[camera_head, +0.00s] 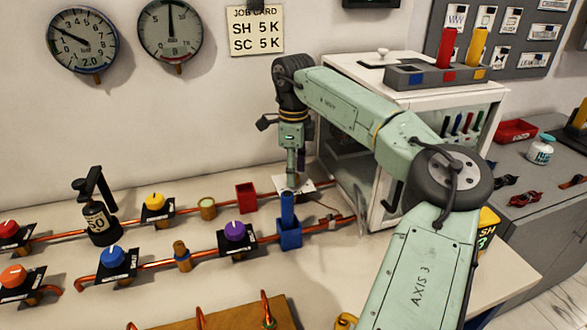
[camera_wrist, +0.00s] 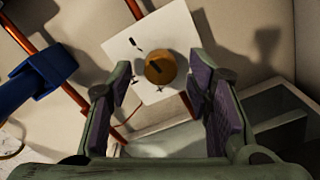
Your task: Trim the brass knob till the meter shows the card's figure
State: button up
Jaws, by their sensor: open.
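The brass knob (camera_wrist: 160,68) sits on a white plate (camera_wrist: 180,28) in the wrist view, with a dark mark on its top. My gripper (camera_wrist: 160,78) is open, one jaw on each side of the knob in the picture, with visible gaps. In the head view my gripper (camera_head: 292,178) points down over the white plate (camera_head: 305,187) and hides the knob. The job card (camera_head: 256,30) on the wall reads "SH 5 K" and "SC 5 K". Two round dials, one left (camera_head: 82,40) and one right (camera_head: 170,30), hang beside it. I cannot tell which is the meter.
A blue holder (camera_head: 289,236) stands in front of the plate. A white glass-fronted cabinet (camera_head: 375,85) is close on the right. Copper pipes with coloured knobs, including a purple one (camera_head: 235,232), run across the left. A black 50-marked device (camera_head: 100,225) stands there.

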jog(key=shift+f, duration=0.3)
jog(key=shift+c, duration=0.5)
grip_shut()
jog(key=shift+m, duration=0.3)
jog(key=m, duration=0.3)
jog(key=shift+m, duration=0.3)
jog(key=shift+m+b, duration=0.3)
jog(key=shift+m, duration=1.4)
